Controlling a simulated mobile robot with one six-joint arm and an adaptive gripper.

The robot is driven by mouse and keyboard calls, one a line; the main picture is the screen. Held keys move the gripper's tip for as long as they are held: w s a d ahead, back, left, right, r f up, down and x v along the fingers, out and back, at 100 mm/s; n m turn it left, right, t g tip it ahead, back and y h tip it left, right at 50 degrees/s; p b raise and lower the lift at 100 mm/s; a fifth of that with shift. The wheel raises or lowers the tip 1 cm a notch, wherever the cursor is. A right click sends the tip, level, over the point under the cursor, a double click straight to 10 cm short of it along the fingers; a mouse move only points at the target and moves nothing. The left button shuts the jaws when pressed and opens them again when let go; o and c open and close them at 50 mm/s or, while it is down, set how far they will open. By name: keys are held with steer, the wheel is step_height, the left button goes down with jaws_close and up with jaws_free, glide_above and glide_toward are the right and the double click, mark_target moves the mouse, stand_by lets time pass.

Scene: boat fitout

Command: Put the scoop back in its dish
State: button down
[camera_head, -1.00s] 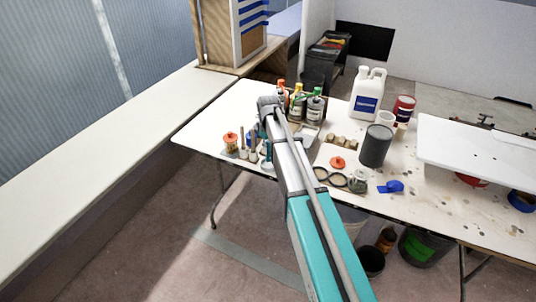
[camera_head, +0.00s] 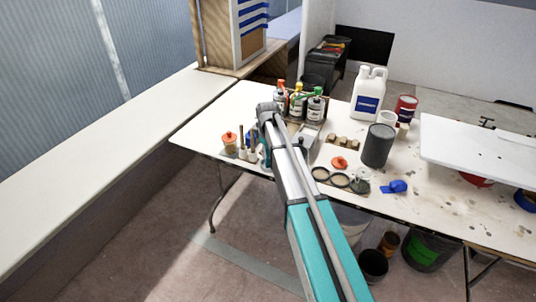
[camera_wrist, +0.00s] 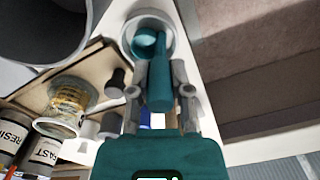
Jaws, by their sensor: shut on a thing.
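The teal scoop (camera_wrist: 159,88) is in my gripper (camera_wrist: 160,82) in the wrist view, its handle between the two grey fingers. The scoop's small round bowl points to the top of the picture. It overlaps the opening of a round, pale dish (camera_wrist: 168,31). I cannot tell whether the bowl touches the dish or hangs just above it. In the head view my arm hides most of my gripper, the scoop and the dish, near the table's left end.
In the wrist view, a wooden tray (camera_wrist: 32,95) with jars and bottles lies left, below a large grey container (camera_wrist: 42,30). The table edge is close on the right. In the head view, an orange-topped jar (camera_head: 229,142) stands left of my arm and a dark can (camera_head: 378,146) right.

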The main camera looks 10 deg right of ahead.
steer(key=shift+f, duration=0.2)
steer(key=c, duration=0.6)
jaws_free()
steer(key=shift+r, duration=0.1)
steer(key=shift+o, duration=0.2)
steer(key=shift+r, duration=0.2)
step_height(320, 180, up, 12)
steer(key=p, duration=1.2)
steer(key=shift+f, duration=0.1)
steer(key=s+d+m, duration=0.1)
steer(key=s+m, duration=0.5)
steer(key=s, duration=2.2)
steer(key=shift+s, duration=0.1)
